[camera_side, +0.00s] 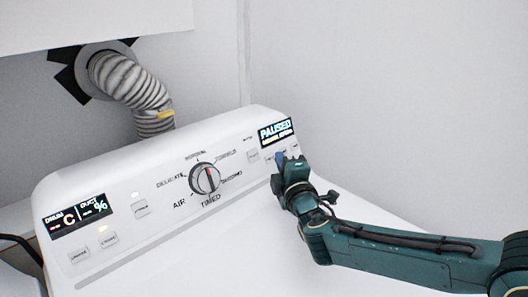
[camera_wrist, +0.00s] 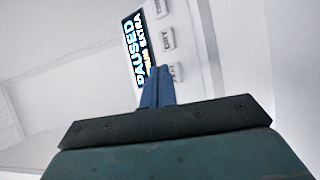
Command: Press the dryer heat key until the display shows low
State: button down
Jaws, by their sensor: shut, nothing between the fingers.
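The white dryer panel (camera_side: 120,200) slopes across the side view. Its right display (camera_side: 275,132) reads "PAUSED" with a smaller line under it that seems to include "EXTRA"; the display also shows in the wrist view (camera_wrist: 140,50). Several small keys sit by this display, one of them a key (camera_wrist: 168,38) in the wrist view; their labels are too small to read surely. My gripper (camera_side: 281,158) is shut and empty, its blue fingertips (camera_wrist: 157,80) at the keys just below the display. I cannot tell whether they touch a key.
A round dial (camera_side: 205,178) stands out mid-panel. A left display (camera_side: 78,216) shows "DRUM C" and "DUCT %", with more keys (camera_side: 108,239) beneath. A ribbed duct hose (camera_side: 130,82) rises behind the panel. The white top in front of the panel is clear.

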jog(key=shift+w+a+f, duration=0.3)
jog(key=shift+w+a, duration=0.2)
jog(key=shift+a, duration=0.05)
dwell(1.2)
jog(key=shift+d+r, duration=0.1)
dwell(0.3)
jog(key=shift+s+d+r, duration=0.2)
jog(key=shift+s+d, duration=0.25)
jog(key=shift+s, duration=0.1)
jog(key=shift+s+d+r, duration=0.45)
jog(key=shift+s+d, duration=0.4)
jog(key=shift+s+d+r, duration=0.45)
jog(key=shift+s+d, duration=0.35)
jog(key=shift+d, duration=0.05)
dwell(2.7)
jog(key=shift+s+d+r, duration=0.35)
jog(key=shift+s+d, duration=0.3)
jog(key=shift+s+d+r, duration=0.3)
jog(key=shift+s+d, duration=0.3)
